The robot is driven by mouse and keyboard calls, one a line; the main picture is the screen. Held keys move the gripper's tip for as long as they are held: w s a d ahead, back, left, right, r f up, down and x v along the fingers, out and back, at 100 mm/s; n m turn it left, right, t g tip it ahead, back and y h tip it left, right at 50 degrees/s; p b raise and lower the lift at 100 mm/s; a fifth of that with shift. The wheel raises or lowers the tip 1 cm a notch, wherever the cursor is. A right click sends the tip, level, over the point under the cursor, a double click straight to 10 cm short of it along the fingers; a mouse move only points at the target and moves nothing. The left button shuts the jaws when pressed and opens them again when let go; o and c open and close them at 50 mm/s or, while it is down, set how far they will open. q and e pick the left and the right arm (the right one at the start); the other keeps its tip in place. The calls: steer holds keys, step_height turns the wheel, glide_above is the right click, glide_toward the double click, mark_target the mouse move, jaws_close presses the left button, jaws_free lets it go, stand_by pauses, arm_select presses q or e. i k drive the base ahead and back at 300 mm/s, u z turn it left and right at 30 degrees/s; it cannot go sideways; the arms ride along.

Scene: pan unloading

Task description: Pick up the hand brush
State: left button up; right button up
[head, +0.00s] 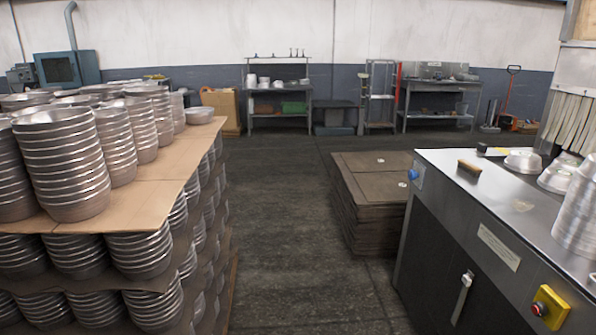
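A small hand brush (469,169) with a tan-brown block and dark underside lies on the metal top of the machine at the right, near its left edge. Nothing touches it and its top and side are in plain view. Neither of my grippers shows in the head view.
The machine's metal top (500,205) also holds upturned pans (523,161) and a pan stack (578,215) at right. A yellow switch box (549,307) sits on its front. A pallet of pan stacks (62,165) stands left; brown sheets (372,176) are stacked mid-floor. Floor (285,220) between is clear.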

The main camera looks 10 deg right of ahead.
mark_target(467, 166)
steer(key=z, duration=0.5)
steer(key=i, duration=2.25)
steer(key=z, duration=0.85)
